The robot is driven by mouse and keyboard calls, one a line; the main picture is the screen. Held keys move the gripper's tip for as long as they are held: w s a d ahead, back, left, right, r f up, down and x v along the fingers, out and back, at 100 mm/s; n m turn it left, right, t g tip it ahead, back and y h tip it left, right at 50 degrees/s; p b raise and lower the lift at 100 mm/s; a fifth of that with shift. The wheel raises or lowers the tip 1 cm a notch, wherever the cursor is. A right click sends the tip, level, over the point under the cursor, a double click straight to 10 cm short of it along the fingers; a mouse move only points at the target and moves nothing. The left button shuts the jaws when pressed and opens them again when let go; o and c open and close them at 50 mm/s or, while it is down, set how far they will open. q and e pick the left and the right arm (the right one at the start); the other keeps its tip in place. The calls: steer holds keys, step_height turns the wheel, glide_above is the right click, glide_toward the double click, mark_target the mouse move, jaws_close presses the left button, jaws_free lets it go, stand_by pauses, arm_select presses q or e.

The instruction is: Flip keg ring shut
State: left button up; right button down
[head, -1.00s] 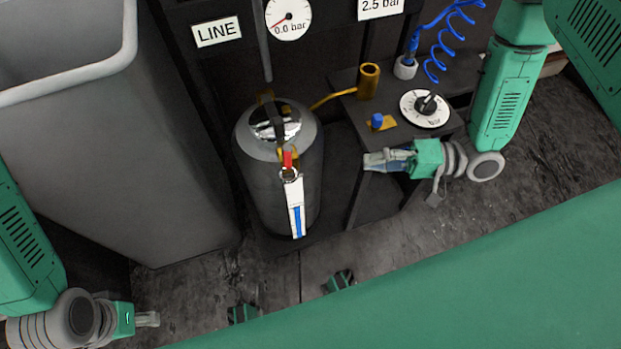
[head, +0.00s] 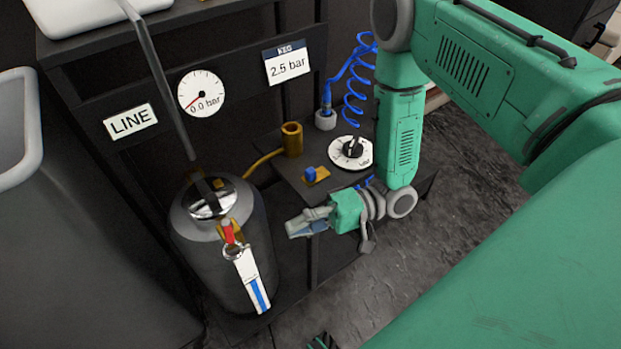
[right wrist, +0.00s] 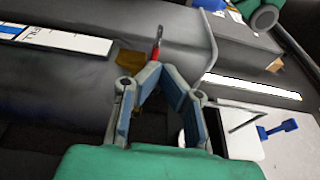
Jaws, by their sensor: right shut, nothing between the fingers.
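The grey keg (head: 205,275) stands upright at the lower left of the head view. On its top front is a brass fitting with a red part (head: 228,233) and a small metal ring (head: 233,251). In the right wrist view, the red part (right wrist: 155,53) and ring (right wrist: 160,34) show just beyond my fingertips (right wrist: 152,70). My left gripper is out of view.
A dark shelf holds a brass cup (head: 292,140), a blue-handled valve (head: 310,174) and a white dial (head: 350,153). A pressure gauge (head: 202,93) reads 0.0 bar; a sign (head: 288,65) reads 2.5 bar. A grey bin (head: 85,245) stands left of the keg.

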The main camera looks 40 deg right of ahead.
mark_target(231, 241)
steer(key=b+x, duration=0.1)
steer(key=x, duration=0.7)
steer(key=shift+b, duration=0.3)
steer(key=shift+a, duration=0.1)
